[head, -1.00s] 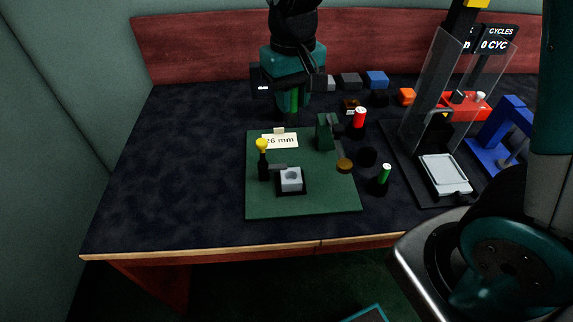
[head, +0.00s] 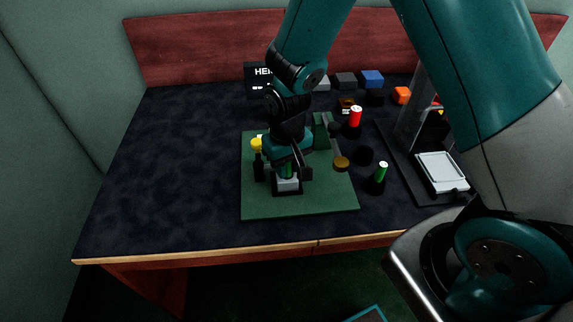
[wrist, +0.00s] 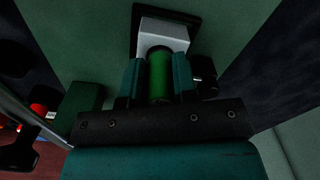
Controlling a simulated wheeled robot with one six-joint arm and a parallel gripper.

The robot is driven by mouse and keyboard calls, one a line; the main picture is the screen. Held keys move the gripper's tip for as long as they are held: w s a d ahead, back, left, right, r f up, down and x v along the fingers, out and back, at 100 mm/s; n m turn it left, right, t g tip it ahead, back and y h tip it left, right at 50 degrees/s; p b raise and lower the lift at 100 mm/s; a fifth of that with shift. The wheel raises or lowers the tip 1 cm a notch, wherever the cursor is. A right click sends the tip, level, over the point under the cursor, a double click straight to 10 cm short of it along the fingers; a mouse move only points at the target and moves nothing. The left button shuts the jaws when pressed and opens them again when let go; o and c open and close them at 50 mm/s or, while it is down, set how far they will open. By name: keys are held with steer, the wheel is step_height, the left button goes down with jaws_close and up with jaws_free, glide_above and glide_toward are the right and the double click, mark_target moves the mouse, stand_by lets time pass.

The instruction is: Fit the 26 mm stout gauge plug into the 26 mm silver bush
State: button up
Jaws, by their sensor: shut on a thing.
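My gripper (head: 290,172) is shut on a green cylindrical plug (head: 286,171), which stands about upright between its jaws. The plug also shows in the wrist view (wrist: 160,75), with a finger on each side. The silver bush (head: 288,185) is a pale block in a dark square seat on the green plate. In the wrist view the bush (wrist: 163,33) lies directly beyond the plug's dark lower end. That end overlaps the bush's opening, but I cannot tell whether it is above, touching or inside it. The fingers hide part of the plug.
The green plate (head: 300,205) carries a yellow-topped clamp (head: 257,145) left of the bush and a dark green bracket (head: 321,132) behind. Right are a brass disc (head: 341,163), a green-topped pin (head: 382,172) and a white tray (head: 443,172). The table's left side is clear.

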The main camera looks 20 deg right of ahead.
steer(key=shift+f, duration=0.1)
steer(key=shift+f, duration=0.1)
steer(key=o, duration=1)
steer(key=shift+c, duration=0.2)
step_height(320, 180, up, 12)
steer(key=shift+f, duration=0.15)
steer(key=s+a+r+n+y, duration=0.2)
steer(key=s+r, duration=0.4)
steer(key=s, duration=0.3)
steer(key=s+a+r+n+y, duration=0.2)
steer(key=s+r+n, duration=0.2)
steer(key=s, duration=0.5)
step_height(320, 180, up, 2)
steer(key=shift+s+a+r, duration=0.25)
steer(key=shift+s+a, duration=0.05)
steer(key=shift+a, duration=0.05)
